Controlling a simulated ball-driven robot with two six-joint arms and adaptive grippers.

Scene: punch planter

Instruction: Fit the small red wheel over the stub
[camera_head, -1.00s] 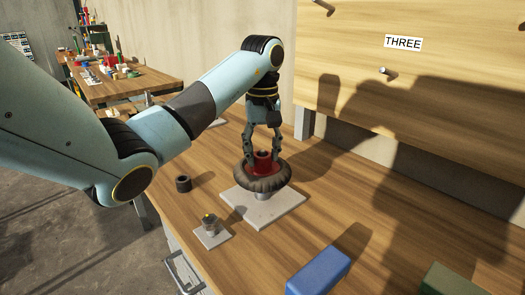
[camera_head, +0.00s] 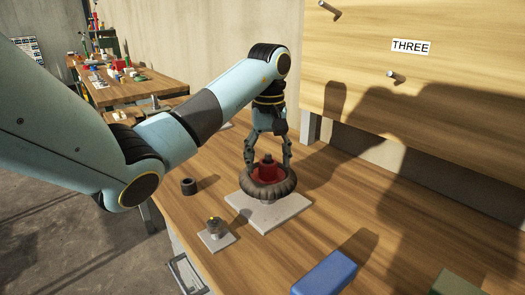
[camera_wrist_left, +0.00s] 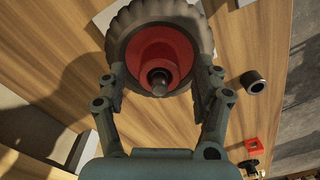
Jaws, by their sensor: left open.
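The small red wheel (camera_head: 264,175) has a dark, ridged tyre and lies roughly flat over the stub on a pale square plate (camera_head: 283,215). The stub's dark tip (camera_head: 267,158) shows through the wheel's centre. In the left wrist view the red hub (camera_wrist_left: 143,49) surrounds the stub tip (camera_wrist_left: 160,78). The stub below the wheel is mostly hidden. My left gripper (camera_head: 268,163) is above the wheel, its fingers open on either side of the tyre. Whether they touch it I cannot tell. My right gripper is not in view.
A black ring (camera_head: 189,187) and a small plate with a metal post (camera_head: 216,237) are left of the wheel. A blue block (camera_head: 325,274) and a green block (camera_head: 453,284) are at the front. A wooden board with pegs (camera_head: 440,90) stands behind. The tabletop to the right is clear.

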